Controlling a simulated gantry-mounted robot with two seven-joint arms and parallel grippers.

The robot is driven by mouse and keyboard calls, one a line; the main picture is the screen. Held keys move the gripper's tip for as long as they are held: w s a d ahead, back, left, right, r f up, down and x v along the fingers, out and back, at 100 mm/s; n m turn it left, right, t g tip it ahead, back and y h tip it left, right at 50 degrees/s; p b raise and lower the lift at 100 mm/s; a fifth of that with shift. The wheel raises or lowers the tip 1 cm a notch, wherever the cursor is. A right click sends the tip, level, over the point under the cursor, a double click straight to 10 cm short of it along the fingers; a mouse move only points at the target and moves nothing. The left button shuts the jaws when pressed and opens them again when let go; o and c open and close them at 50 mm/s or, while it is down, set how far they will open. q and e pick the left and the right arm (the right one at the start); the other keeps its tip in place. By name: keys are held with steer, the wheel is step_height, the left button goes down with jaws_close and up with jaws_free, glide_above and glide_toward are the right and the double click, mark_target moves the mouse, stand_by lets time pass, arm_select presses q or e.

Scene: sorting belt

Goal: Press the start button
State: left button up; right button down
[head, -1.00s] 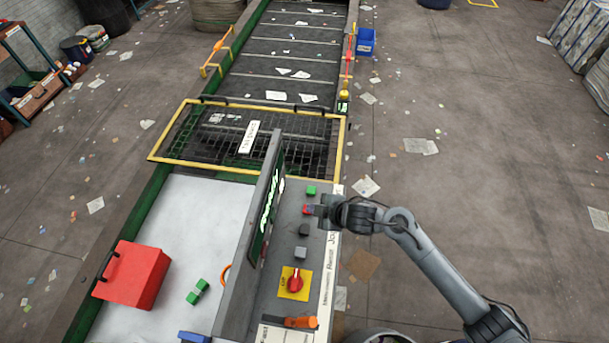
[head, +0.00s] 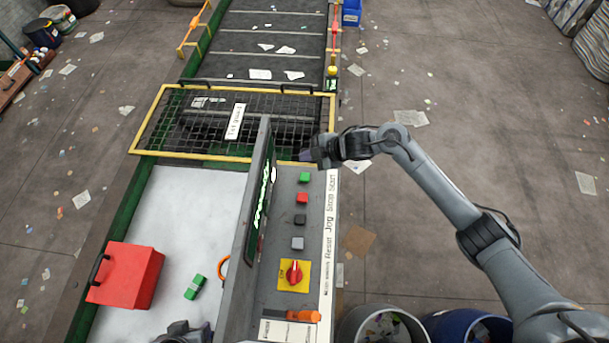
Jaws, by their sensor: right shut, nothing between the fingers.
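The green start button (head: 304,178) is at the far end of a row on the grey control panel (head: 285,211). The red button (head: 302,198), black button (head: 300,219) and grey button (head: 297,243) follow nearer to me. A white strip (head: 328,225) beside them carries the words Start, Stop, Jog and Reset. My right gripper (head: 306,155) is shut and empty, just beyond the green button. The button's face is uncovered; the gap between them is hard to judge. A grey part, apparently my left gripper (head: 182,333), shows at the bottom edge; its fingers are unclear.
A red rotary switch on a yellow plate (head: 284,276) and an orange-handled tool (head: 303,316) are nearer on the panel. An upright screen (head: 262,195) borders its left side. A yellow-framed mesh guard (head: 180,154) lies beyond. A red box (head: 130,272) and green block (head: 195,287) lie left.

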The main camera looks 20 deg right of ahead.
steer(key=shift+f, duration=0.15)
steer(key=b, duration=0.7)
glide_above(307, 178)
step_height(307, 178, down, 7)
steer(key=shift+r, duration=0.15)
steer(key=shift+f+b, duration=0.3)
steer(key=shift+f, duration=0.6)
stand_by(0.8)
steer(key=shift+f, duration=0.1)
